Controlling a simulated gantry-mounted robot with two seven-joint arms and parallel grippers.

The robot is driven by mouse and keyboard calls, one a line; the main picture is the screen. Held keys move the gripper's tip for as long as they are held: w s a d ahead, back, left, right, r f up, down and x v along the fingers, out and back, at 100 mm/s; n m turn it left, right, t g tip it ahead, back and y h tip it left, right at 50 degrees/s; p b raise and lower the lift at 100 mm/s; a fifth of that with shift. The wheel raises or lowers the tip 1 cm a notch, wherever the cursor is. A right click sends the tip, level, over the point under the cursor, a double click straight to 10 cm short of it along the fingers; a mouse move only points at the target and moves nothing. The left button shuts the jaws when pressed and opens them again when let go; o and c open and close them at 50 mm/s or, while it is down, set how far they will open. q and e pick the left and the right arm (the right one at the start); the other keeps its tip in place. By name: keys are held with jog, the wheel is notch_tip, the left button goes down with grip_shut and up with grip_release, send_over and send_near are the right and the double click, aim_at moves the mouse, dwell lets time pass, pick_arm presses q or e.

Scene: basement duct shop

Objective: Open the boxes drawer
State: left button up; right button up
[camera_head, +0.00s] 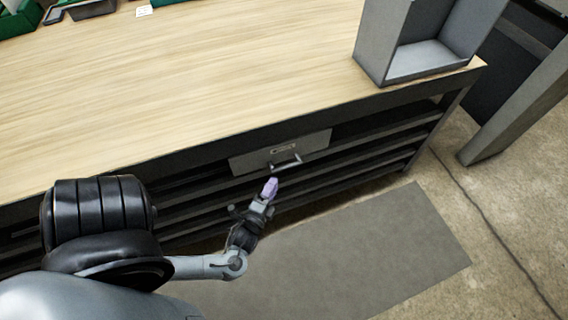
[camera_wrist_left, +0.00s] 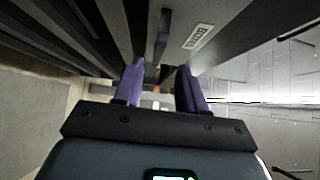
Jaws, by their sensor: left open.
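The boxes drawer (camera_head: 245,163) has a grey front with a small label and a dark bar handle (camera_head: 287,163), under the wooden bench top. Its front looks in line with the bench frame. In the left wrist view the label (camera_wrist_left: 197,36) appears to read "BOXES", and the handle (camera_wrist_left: 163,32) is ahead between the finger directions. My left gripper (camera_head: 269,187) has purple fingers and is just below and in front of the handle, apparently apart from it. In the wrist view its fingers (camera_wrist_left: 159,75) are apart, with no drawer part held. My right gripper is not in view.
The wooden workbench (camera_head: 200,75) has open dark shelves below the drawer. A grey metal duct piece (camera_head: 385,45) stands at its right end. Green bins (camera_head: 18,20) are at the far left. A grey mat (camera_head: 350,255) covers the clear floor in front.

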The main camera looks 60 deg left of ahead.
aim_at(286, 169)
pick_arm(q)
jog(key=shift+w+d+b+x, duration=0.2)
jog(key=shift+b+x, duration=0.35)
jog(key=shift+x, duration=1.05)
jog(key=shift+w+d+b+x, duration=0.15)
jog(key=shift+b+x, duration=0.35)
jog(key=shift+x, duration=1.1)
jog(key=shift+w+d+b+x, duration=0.15)
jog(key=shift+b+x, duration=0.4)
jog(key=shift+x, duration=1.1)
jog(key=shift+s, duration=0.15)
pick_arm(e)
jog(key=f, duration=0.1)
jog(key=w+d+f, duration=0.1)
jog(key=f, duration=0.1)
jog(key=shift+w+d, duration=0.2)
pick_arm(q)
jog(key=shift+c, duration=0.3)
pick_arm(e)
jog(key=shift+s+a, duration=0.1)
pick_arm(q)
grip_shut()
